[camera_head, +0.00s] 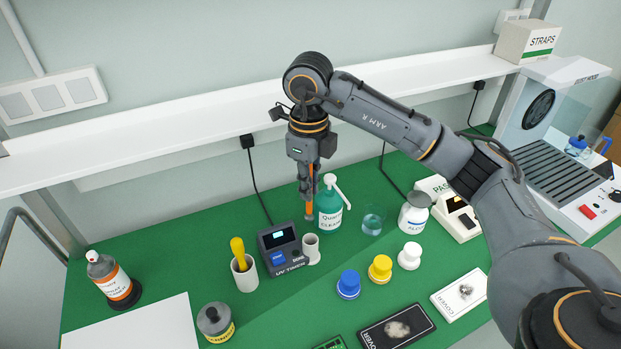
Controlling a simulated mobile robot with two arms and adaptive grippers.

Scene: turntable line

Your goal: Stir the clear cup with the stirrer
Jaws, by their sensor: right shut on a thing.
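My right gripper (307,186) hangs pointing down over the middle of the green bench. It is shut on a thin orange stirrer (309,207), which is upright with its lower end free below the fingers. The clear cup (372,222) with bluish liquid stands on the bench to the right of the gripper, past a green and white pump bottle. The stirrer is outside the cup and apart from it. My left gripper is out of view.
The green pump bottle (329,208) stands between stirrer and cup in the picture. A white alcohol bottle (413,216) is just right of the cup. A UV timer (281,247), a white holder with a yellow-handled tool (245,276) and coloured caps stand nearer. A white shelf (190,126) runs behind.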

